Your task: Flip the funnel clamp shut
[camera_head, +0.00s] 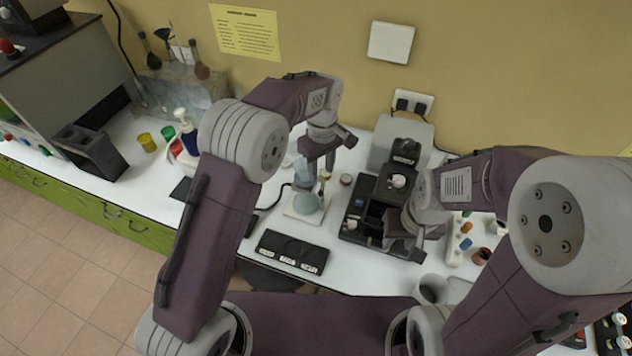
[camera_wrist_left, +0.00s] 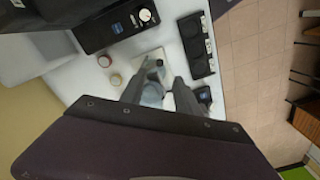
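A pale blue glass flask (camera_head: 306,203) stands on a white plate (camera_head: 296,213) in the middle of the bench. The funnel and its clamp above it are small and partly hidden by my left gripper (camera_head: 318,172); I cannot make out the clamp's position. A small yellowish part (camera_head: 324,176) shows beside the gripper. In the left wrist view, my left gripper's fingers (camera_wrist_left: 158,92) are apart, with glassware (camera_wrist_left: 152,94) and a dark part (camera_wrist_left: 152,66) seen between and beyond them. My right gripper (camera_head: 404,243) is over the black tray unit; its fingers are unclear.
A black labelled rack (camera_head: 292,252) lies at the bench's front edge. A black instrument (camera_head: 398,180) stands right of the flask. A small red-rimmed jar (camera_head: 346,180) sits between them. A white block with coloured caps (camera_head: 463,240) is further right.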

